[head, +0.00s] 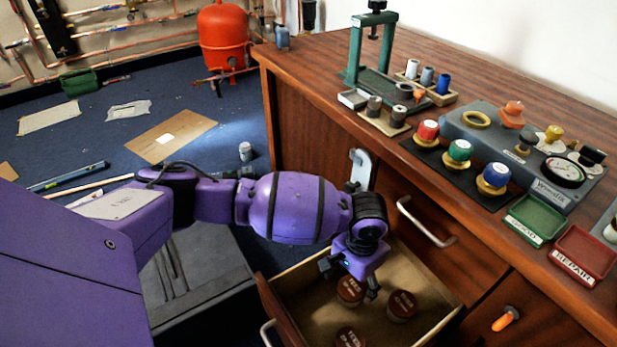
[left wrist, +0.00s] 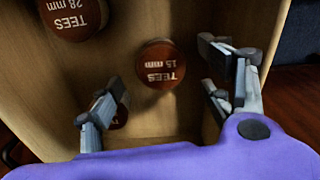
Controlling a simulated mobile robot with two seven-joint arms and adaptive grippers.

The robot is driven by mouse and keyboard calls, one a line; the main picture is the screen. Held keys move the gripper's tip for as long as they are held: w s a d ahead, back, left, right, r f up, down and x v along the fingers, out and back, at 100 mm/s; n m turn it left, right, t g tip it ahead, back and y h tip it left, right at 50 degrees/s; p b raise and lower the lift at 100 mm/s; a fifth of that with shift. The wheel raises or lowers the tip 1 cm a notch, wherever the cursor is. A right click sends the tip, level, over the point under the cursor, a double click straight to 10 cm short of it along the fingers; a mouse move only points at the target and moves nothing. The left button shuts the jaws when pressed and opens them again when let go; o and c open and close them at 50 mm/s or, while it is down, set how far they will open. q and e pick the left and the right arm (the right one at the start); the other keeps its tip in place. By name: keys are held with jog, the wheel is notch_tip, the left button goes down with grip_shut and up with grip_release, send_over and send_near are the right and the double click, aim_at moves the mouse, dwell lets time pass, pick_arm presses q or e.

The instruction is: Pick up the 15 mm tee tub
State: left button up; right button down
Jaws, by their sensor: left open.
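The 15 mm tee tub is a round tub with a dark red-brown lid lettered TEES 15 mm, standing in the open drawer. It shows clearly in the left wrist view (left wrist: 161,66). In the head view it seems to be the tub (head: 350,291) just below my left gripper (head: 349,281). My left gripper (left wrist: 170,100) is open and empty. Its fingers lie on either side of the tub's line, apart from it. The tub's lid is fully visible in the wrist view. My right gripper is not in view.
The 28 mm tub (left wrist: 75,15) and a third tub (left wrist: 118,112), partly hidden by a finger, share the drawer. The drawer's wooden walls (head: 277,312) stand close around. The workbench above (head: 322,57) carries a green press, coloured caps and trays.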

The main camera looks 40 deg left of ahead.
aim_at(352, 288)
pick_arm(q)
notch_tip(352, 288, down, 4)
jog(key=shift+f+b, duration=0.1)
jog(key=shift+b, duration=1.15)
jog(key=shift+w+d+f, duration=0.1)
jog(key=shift+f, duration=0.1)
jog(key=shift+r, duration=0.15)
jog(key=shift+c, duration=0.6)
jog(key=c, duration=1.5)
jog(key=shift+c, duration=0.2)
